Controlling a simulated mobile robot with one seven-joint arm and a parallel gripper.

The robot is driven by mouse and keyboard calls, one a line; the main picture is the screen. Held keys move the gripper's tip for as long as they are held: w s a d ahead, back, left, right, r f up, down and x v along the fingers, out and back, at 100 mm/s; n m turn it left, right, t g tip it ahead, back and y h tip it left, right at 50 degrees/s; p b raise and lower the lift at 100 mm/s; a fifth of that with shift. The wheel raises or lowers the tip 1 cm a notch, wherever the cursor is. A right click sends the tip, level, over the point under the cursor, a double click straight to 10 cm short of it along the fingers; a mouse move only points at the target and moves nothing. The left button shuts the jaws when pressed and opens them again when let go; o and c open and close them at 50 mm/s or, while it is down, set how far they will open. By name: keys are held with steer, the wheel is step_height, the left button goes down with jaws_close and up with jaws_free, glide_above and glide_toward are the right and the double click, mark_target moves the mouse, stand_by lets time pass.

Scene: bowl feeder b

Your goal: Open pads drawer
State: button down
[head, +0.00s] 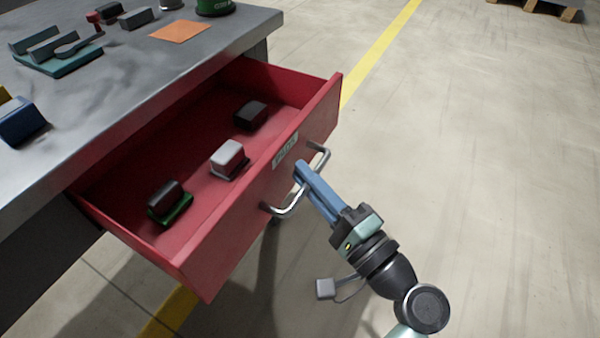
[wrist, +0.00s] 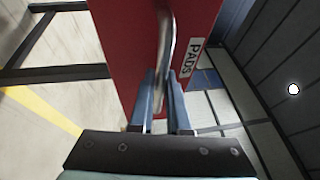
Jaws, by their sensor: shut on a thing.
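The red pads drawer (head: 256,215) is pulled well out from under the grey workbench in the head view. Its front carries a small label (head: 285,150), which reads PADS in the wrist view (wrist: 190,58). A metal bar handle (head: 290,208) is fixed to the front. My gripper (head: 301,172) is at the handle with its blue fingers around the bar. In the wrist view the fingers (wrist: 162,95) lie on both sides of the handle (wrist: 166,45), shut on it. Inside the drawer are a dark pad (head: 251,114), a white-topped pad (head: 229,157) and a dark pad on a green base (head: 168,200).
The workbench (head: 130,112) top holds a teal rack (head: 58,56), an orange sheet (head: 180,31), a blue block (head: 21,121) and other small items. The floor (head: 480,150) right of the drawer is clear. A pallet (head: 545,8) stands at the far top right.

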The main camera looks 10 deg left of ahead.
steer(key=c, duration=0.9)
jaws_free()
steer(key=p+v, duration=0.2)
steer(key=v, duration=1.1)
steer(key=shift+p, duration=0.35)
